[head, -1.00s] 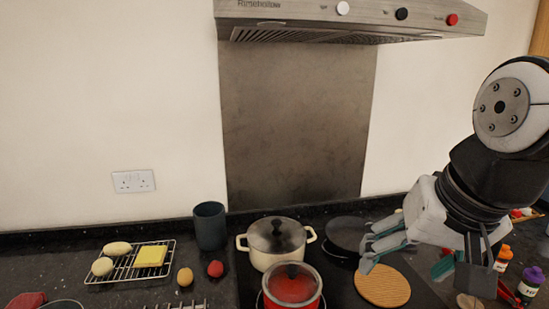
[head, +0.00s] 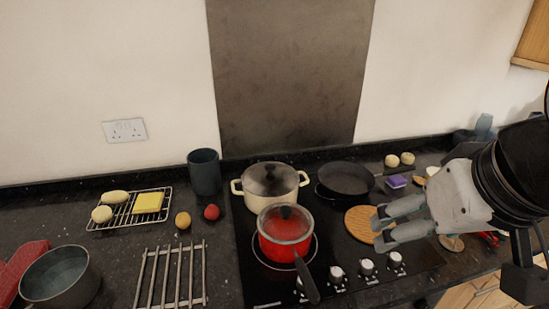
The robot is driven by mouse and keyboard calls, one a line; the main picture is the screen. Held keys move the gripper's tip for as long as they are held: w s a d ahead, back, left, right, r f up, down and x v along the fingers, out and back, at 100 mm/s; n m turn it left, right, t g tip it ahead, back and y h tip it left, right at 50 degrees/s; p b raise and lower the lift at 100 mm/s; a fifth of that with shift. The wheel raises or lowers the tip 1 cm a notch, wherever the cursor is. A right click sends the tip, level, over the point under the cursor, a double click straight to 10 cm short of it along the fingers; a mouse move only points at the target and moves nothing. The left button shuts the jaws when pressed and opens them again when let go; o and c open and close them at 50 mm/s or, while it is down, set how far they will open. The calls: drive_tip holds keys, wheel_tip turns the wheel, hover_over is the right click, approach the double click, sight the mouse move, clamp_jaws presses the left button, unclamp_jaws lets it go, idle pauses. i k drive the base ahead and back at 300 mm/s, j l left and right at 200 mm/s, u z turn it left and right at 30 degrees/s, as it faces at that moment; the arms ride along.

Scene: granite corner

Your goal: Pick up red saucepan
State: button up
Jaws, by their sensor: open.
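The red saucepan (head: 284,246) stands on the front left ring of the black hob. It has a glass lid with a dark knob, and its dark handle (head: 307,281) points toward the front edge. My gripper (head: 378,226) is open and empty, to the right of the saucepan and apart from it. Its fingers point left, over or near the round wooden trivet (head: 358,224); the height above it is hard to tell.
A cream pot (head: 270,198) stands right behind the saucepan. A black frying pan (head: 345,179) is at the back right. Hob knobs (head: 367,266) line the front. A metal rack (head: 171,277) and grey pot (head: 60,277) lie left. A dark cup (head: 205,172) stands behind.

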sight(277, 253)
drive_tip(key=k+j+u, duration=0.4)
drive_tip(key=j, duration=0.25)
drive_tip(key=k+j+u, duration=0.45)
drive_tip(key=j, duration=0.35)
drive_tip(key=k, duration=0.05)
